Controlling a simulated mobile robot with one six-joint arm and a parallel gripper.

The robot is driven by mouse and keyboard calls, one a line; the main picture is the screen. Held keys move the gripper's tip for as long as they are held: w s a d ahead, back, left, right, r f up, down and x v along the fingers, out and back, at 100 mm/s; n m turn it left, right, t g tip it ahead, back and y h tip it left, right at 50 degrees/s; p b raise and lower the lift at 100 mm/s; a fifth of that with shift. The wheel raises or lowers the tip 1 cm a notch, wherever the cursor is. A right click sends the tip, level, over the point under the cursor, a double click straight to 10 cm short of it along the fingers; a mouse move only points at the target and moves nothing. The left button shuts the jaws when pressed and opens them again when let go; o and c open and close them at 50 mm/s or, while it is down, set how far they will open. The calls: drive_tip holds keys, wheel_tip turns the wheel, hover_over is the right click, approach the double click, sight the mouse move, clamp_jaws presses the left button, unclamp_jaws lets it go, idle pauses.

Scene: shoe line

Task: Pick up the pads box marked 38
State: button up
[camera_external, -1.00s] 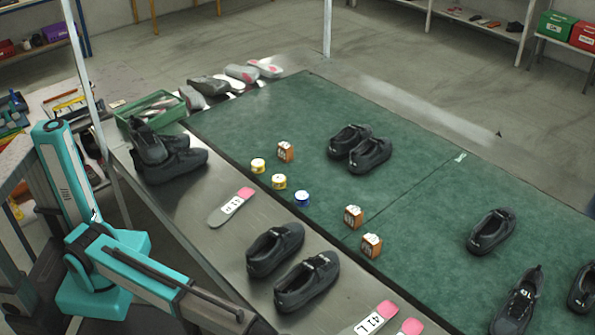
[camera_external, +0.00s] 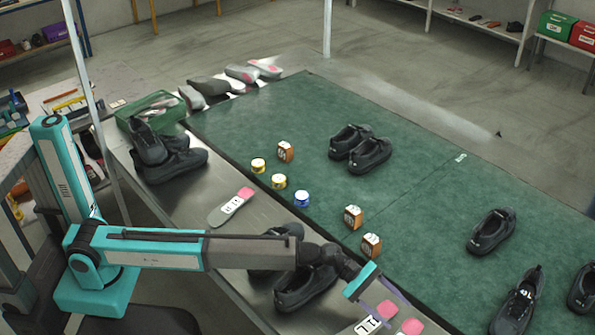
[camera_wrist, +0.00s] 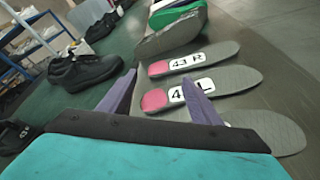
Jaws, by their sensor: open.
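Three small orange-brown boxes with pale labels stand on the green mat in the external view: one box (camera_external: 285,152) near the tins, a second box (camera_external: 353,217) and a third box (camera_external: 371,245) by the mat's near edge. Their markings are too small to read, so I cannot tell which is marked 38. My gripper (camera_external: 376,296) is open and empty, low over the steel strip, just in front of the third box. In the wrist view its purple fingers (camera_wrist: 160,76) point over insoles; I make out no box there.
Pink-heeled insoles (camera_external: 376,317) lie below my gripper; one insole (camera_wrist: 192,60) reads 43 R. Black shoes (camera_external: 308,285) sit under my forearm. Yellow tins (camera_external: 258,165) and a blue tin (camera_external: 302,198) stand near the first box. The mat's middle (camera_external: 400,200) has free room.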

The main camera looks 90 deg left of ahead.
drive_tip(key=n+g+p, duration=0.1)
drive_tip(key=n, duration=0.1)
hover_over(377, 249)
drive_tip(key=d, duration=0.6)
drive_tip(key=s+a, duration=0.2)
drive_tip(key=a, duration=0.3)
drive_tip(key=s+a+n+g, duration=0.1)
drive_tip(key=s+a, duration=0.2)
drive_tip(key=a, duration=0.2)
drive_tip(key=s+a+n+g+h, duration=0.1)
drive_tip(key=s+a, duration=0.1)
drive_tip(key=a, duration=0.3)
drive_tip(key=shift+s+a+f, duration=0.2)
drive_tip(key=shift+s+f, duration=0.05)
drive_tip(key=shift+w+d, duration=0.1)
drive_tip(key=x, duration=0.8)
drive_tip(key=shift+w+d, duration=0.1)
drive_tip(key=shift+d, duration=0.15)
drive_tip(key=shift+p+x, duration=0.45)
drive_tip(key=shift+x, duration=2.15)
